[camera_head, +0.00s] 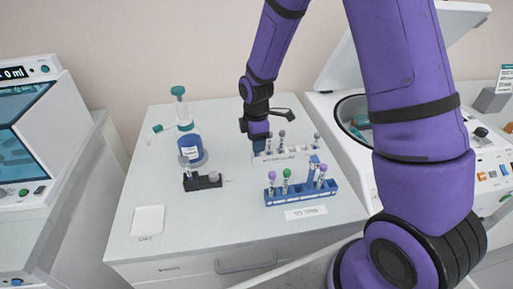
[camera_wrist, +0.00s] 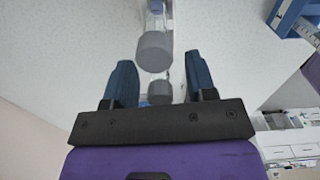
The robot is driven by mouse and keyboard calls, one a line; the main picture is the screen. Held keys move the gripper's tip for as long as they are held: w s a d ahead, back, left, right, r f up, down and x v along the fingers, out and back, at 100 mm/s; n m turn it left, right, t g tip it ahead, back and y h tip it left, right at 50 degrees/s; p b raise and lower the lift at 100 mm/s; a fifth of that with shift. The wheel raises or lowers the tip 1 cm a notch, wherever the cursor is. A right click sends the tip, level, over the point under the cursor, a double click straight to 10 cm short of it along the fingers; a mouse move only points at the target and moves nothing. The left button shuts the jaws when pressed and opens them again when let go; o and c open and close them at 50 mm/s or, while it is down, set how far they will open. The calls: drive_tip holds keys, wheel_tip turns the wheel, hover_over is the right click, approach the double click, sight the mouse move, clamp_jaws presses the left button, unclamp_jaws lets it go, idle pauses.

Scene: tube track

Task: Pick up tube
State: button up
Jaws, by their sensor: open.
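My gripper (camera_head: 258,138) is over the left end of a white rack (camera_head: 287,155) at the back of the table. In the wrist view my gripper (camera_wrist: 160,68) is open, with its two blue fingers apart. A tube with a grey cap (camera_wrist: 154,50) shows just beyond the fingertips, in line with the gap. Another grey cap (camera_wrist: 160,87) shows nearer, between the fingers. In the head view several grey-capped tubes (camera_head: 282,139) stand upright in the white rack. I cannot tell whether the fingers touch a tube.
A blue rack (camera_head: 300,192) with purple- and green-capped tubes stands in front. A blue-labelled bottle (camera_head: 190,148) and a small black holder (camera_head: 203,182) are to the left. An open-lidded machine (camera_head: 350,112) stands right. The table's front left is mostly clear around a white card (camera_head: 147,220).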

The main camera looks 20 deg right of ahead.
drive_tip(key=shift+f, duration=0.2)
drive_tip(key=c, duration=0.8)
drive_tip(key=shift+r, duration=0.15)
wheel_tip(320, 180, up, 10)
drive_tip(key=shift+f, duration=0.1)
idle(0.3)
drive_tip(key=shift+r, duration=1.95)
